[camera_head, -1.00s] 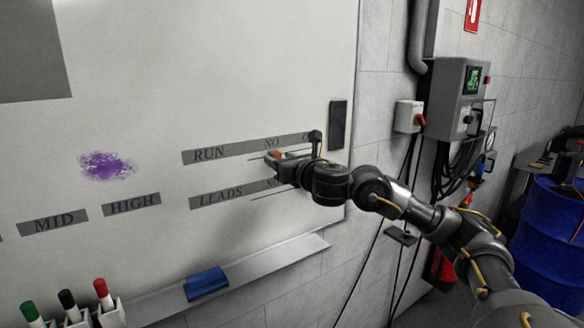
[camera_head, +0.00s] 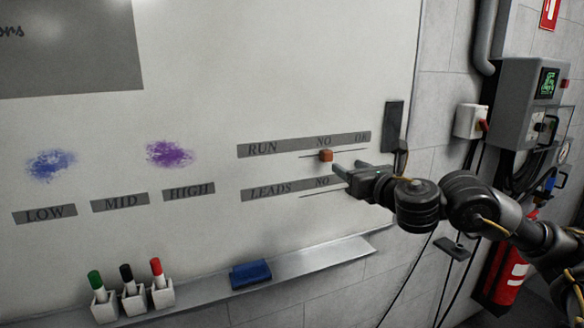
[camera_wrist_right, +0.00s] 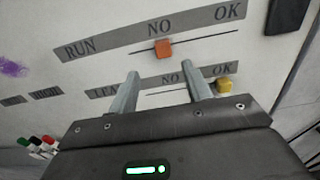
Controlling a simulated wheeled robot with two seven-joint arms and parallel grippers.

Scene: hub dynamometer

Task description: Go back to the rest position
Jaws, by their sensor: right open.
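My right gripper (camera_head: 346,170) is open and empty in front of the whiteboard (camera_head: 250,90). In the right wrist view its two fingers (camera_wrist_right: 160,92) stand apart with nothing between them. An orange slider knob (camera_head: 326,155) sits on the RUN line, below the word NO; it also shows in the right wrist view (camera_wrist_right: 163,49), apart from the fingers. A yellow knob (camera_wrist_right: 224,85) sits on the LEADS line below OK in the right wrist view. In the head view my right gripper hides that knob. My left gripper is not in view.
A tray ledge (camera_head: 330,256) under the board holds a blue eraser (camera_head: 251,273) and green, black and red markers (camera_head: 126,275) in holders. A dark block (camera_head: 393,125) is at the board's right edge. A wall control box (camera_head: 530,95) and red extinguisher (camera_head: 505,275) stand further right.

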